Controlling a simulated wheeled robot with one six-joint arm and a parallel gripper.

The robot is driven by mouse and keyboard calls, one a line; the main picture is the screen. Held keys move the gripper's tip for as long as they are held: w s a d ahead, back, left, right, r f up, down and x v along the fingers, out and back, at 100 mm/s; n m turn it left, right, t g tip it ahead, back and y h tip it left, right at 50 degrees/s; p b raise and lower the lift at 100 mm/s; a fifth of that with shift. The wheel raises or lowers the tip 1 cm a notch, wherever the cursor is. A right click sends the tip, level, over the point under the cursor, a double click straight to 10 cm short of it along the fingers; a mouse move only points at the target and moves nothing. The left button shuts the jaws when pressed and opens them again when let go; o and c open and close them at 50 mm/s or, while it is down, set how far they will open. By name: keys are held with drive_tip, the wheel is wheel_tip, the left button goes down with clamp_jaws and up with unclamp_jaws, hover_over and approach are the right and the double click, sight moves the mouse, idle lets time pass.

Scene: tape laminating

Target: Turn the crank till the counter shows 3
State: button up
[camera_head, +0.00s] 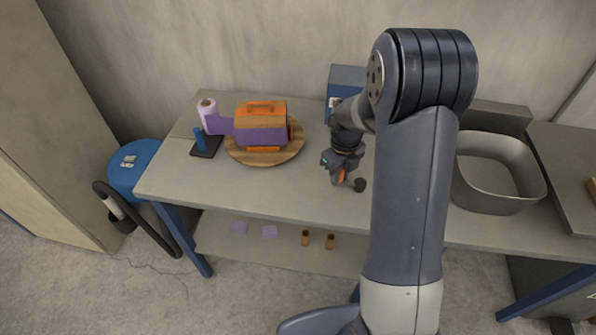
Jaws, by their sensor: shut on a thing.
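A blue box-shaped machine (347,77) stands at the back of the table, partly hidden behind my arm. A small pale panel (334,103) shows on its front; it may be the counter, but I cannot read a number on it. My gripper (342,178) points down in front of the machine. It is shut on a small orange part (341,176), which looks like the crank's handle. A dark round knob (359,185) shows just right of the fingertips. The rest of the crank is hidden by the gripper and arm.
To the left, an orange, brown and purple block (262,122) sits on a round wooden board (287,150), beside a purple-white roll (207,108) and a blue post on a black base (204,147). A grey metal basin (497,197) stands right of my arm. The table's front left is clear.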

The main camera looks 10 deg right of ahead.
sight(340, 196)
drive_tip(key=shift+s, duration=0.1)
drive_tip(key=shift+s+d, duration=0.15)
drive_tip(key=shift+s, duration=1.3)
drive_tip(key=o, duration=2.1)
drive_tip(key=shift+o, duration=0.2)
wheel_tip(340, 196, up, 10)
drive_tip(key=p, duration=0.7)
